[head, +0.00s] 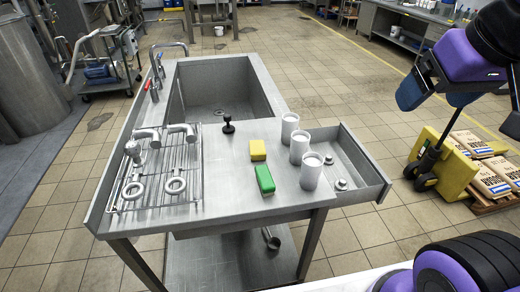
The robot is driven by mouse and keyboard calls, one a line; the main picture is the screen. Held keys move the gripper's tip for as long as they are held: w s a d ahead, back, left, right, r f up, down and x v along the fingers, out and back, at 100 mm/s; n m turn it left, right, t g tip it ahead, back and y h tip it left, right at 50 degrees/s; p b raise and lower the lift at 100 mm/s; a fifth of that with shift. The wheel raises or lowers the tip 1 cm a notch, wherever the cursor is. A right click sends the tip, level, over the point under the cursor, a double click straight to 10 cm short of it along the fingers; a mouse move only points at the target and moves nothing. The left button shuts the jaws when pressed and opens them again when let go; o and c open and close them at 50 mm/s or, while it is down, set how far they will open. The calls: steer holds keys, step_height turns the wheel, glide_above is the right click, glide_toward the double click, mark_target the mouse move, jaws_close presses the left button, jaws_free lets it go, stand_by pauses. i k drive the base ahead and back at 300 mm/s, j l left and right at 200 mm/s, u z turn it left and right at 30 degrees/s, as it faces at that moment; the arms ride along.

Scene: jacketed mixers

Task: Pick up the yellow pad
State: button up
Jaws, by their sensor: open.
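The yellow pad (258,150) lies flat on the steel worktop (225,170), right of its middle. My gripper (460,110) is at the upper right, partly cut off by the picture edge. Its blue-tipped fingers are spread, with nothing seen between them. It is raised in the air, well to the right of the yellow pad and apart from it.
Several white cups (299,147) stand right of the pads, beside an open drawer-like tray (358,168). A black knob-like object (228,125) stands behind left. A wire rack (158,172) with metal fittings is at left, the sink (222,90) behind. A yellow pallet truck (443,165) stands at right.

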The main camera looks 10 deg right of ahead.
mark_target(258, 151)
steer(key=i+j, duration=0.2)
steer(key=j, duration=0.2)
steer(key=i+j, duration=0.2)
steer(key=j, duration=0.2)
steer(key=i+j, duration=0.25)
steer(key=k+j+u, duration=0.05)
steer(key=j, duration=0.1)
